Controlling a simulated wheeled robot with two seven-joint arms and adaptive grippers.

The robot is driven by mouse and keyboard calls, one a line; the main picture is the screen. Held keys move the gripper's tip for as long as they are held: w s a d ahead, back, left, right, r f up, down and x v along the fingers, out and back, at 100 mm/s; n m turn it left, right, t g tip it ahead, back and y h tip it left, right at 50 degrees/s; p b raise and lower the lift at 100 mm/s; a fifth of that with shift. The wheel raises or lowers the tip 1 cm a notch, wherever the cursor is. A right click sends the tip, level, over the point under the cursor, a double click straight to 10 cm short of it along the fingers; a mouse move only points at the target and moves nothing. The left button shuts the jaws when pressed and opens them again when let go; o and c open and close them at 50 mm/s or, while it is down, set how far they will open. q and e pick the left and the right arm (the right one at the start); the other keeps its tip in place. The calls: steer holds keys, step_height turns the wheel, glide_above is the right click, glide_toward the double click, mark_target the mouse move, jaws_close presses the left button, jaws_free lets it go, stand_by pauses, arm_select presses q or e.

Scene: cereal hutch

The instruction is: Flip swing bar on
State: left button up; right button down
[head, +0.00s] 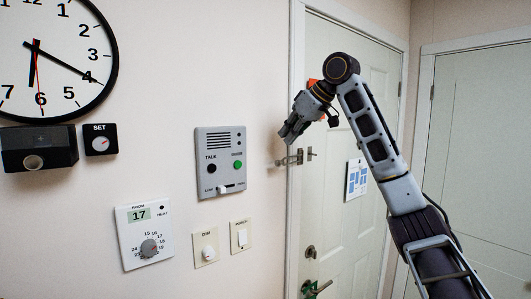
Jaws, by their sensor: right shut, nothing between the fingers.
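The metal swing bar (289,160) is mounted at the left edge of the door frame and sticks out to the left, over the wall side. Its small catch (310,153) sits on the white door (335,215), to the right of the bar and apart from it. My right gripper (287,136) is shut and empty. In the picture its fingertips are just above the swing bar, pointing down and left; I cannot tell whether they touch it. My left gripper is not in view.
An intercom panel (221,143) is on the wall left of the door. A thermostat (144,236), dimmer (206,246), clock (45,55) and black box (40,143) are further left. A door handle (315,289) and lock (310,252) are below.

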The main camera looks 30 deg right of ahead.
steer(key=shift+d+r, duration=0.1)
steer(key=shift+r, duration=0.35)
steer(key=shift+s, duration=0.1)
steer(key=shift+p+x, duration=0.85)
steer(key=shift+x, duration=4.15)
